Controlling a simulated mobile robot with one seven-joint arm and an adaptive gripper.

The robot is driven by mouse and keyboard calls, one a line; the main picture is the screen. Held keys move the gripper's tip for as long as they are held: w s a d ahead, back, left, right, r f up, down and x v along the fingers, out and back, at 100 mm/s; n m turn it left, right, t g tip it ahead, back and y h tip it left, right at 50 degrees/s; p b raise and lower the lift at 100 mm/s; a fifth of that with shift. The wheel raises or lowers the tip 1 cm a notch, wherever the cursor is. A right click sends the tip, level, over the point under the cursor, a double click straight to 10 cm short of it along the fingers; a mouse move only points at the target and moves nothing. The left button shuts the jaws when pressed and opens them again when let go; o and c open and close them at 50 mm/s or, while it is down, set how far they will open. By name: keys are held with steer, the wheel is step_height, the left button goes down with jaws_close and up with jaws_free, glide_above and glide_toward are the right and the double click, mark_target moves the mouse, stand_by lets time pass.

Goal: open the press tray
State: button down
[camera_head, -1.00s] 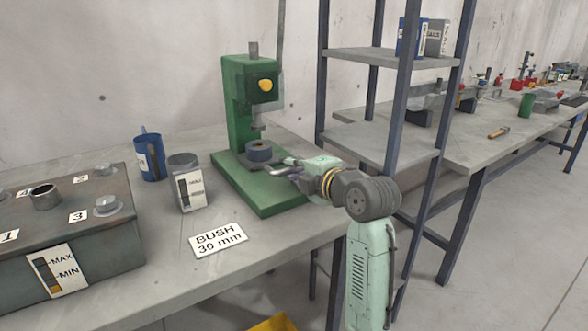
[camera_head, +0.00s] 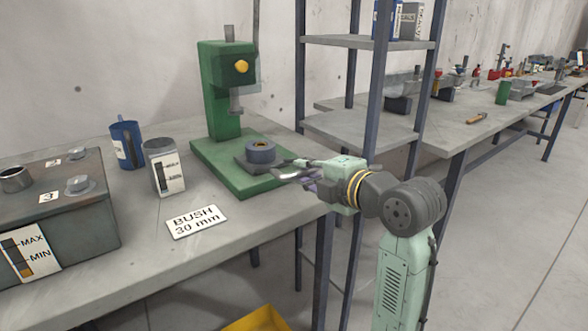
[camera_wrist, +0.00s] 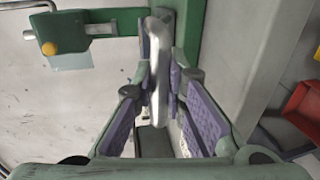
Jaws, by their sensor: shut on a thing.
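The green press (camera_head: 214,100) stands on the bench against the wall. Its grey tray (camera_head: 244,164) carries a dark ring-shaped piece (camera_head: 261,153) with a brassy centre. My gripper (camera_head: 294,172) reaches in from the right at the tray's outer side. In the wrist view, a pale metal handle (camera_wrist: 157,65) runs between my purple-padded fingers (camera_wrist: 158,92), and they are shut on it. The handle's join to the tray is hidden in the head view.
A "BUSH 30 mm" card (camera_head: 196,221) lies in front. A shelf rack (camera_head: 370,50) stands close behind my arm.

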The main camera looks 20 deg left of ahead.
steer(key=c, duration=1.6)
jaws_free()
steer(key=v, duration=1.2)
